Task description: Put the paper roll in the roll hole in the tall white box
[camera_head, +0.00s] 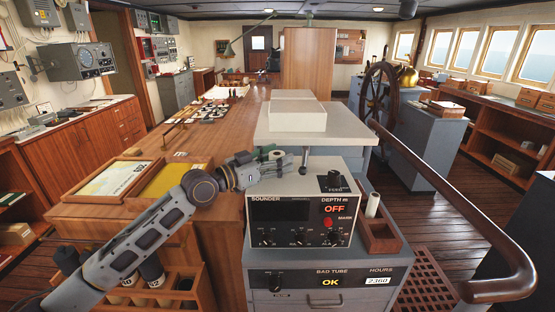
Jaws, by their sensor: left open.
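A white paper roll (373,204) stands upright, slightly tilted, in a small open reddish-brown box at the right side of the sounder unit. My left gripper (298,160) reaches in from the left, above the back left of the sounder unit (300,213). It is open, and I see nothing between its fingers. It is well left of the paper roll and apart from it. A pale box (297,117) sits on the light slab behind the gripper; I cannot make out a roll hole in it. My right gripper is not in view.
The brown box (378,236) sits at the cabinet's right edge. A curved wooden rail (480,232) runs along the right.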

